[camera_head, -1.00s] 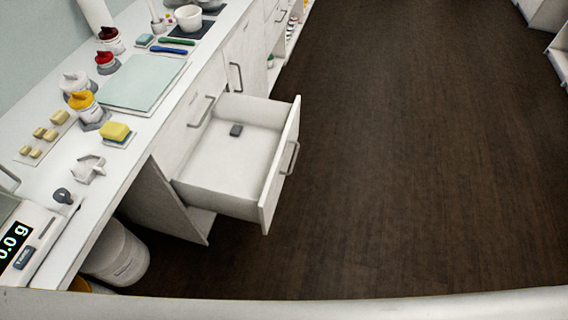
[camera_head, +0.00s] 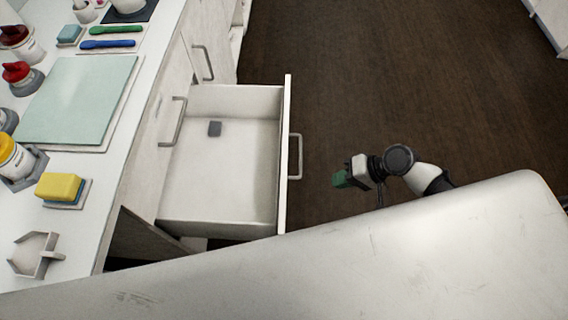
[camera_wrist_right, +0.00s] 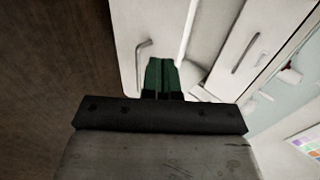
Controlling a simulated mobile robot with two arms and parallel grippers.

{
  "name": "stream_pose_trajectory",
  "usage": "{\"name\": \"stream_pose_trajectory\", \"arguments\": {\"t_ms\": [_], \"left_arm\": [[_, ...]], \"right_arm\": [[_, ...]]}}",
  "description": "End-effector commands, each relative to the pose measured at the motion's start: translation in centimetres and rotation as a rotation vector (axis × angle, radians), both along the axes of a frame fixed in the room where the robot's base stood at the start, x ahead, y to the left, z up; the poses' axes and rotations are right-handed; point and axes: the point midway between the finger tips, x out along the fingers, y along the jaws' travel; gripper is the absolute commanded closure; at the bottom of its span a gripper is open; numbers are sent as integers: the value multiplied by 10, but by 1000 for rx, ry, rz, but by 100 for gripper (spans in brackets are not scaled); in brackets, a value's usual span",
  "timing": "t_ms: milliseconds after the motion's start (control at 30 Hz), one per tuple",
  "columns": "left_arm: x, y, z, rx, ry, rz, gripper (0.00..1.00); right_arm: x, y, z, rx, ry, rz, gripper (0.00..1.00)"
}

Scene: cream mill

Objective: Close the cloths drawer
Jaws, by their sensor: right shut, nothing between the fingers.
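The open white drawer (camera_head: 230,165) sticks out from the counter front in the head view. It holds one small dark grey block (camera_head: 214,129) and no cloths that I can see. Its front panel (camera_head: 284,150) carries a grey bar handle (camera_head: 296,157). My right gripper (camera_head: 341,180) is to the right of the handle, apart from it in the picture, with green fingers. In the right wrist view the green fingers (camera_wrist_right: 161,75) are shut and empty, and the drawer handle (camera_wrist_right: 140,62) shows just left of them. My left gripper is not in view.
The counter (camera_head: 110,190) at left holds a pale green mat (camera_head: 80,98), a yellow sponge (camera_head: 59,186), bottles and a white holder (camera_head: 36,254). Another drawer handle (camera_head: 178,122) is on the cabinet behind. Dark floor (camera_head: 440,90) to the right is clear.

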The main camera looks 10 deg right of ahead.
Motion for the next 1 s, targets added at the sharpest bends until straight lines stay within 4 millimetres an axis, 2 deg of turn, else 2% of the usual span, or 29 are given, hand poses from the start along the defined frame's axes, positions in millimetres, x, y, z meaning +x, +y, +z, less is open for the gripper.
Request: {"name": "stream_pose_trajectory", "arguments": {"t_ms": [100, 300, 467, 600, 800, 1000], "left_arm": [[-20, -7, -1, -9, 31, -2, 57], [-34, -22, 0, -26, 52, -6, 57], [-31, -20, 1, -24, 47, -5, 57], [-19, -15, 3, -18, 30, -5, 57], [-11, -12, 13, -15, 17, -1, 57], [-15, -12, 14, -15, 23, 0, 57]], "right_arm": [[0, 8, -1, 15, 6, 7, 100], [8, 33, -24, 16, 5, 4, 100], [15, 58, -48, 16, 4, 4, 100], [21, 78, -65, 14, 3, 6, 100], [28, 103, -63, 12, 2, 5, 100], [31, 111, -64, 11, 2, 5, 100]]}}
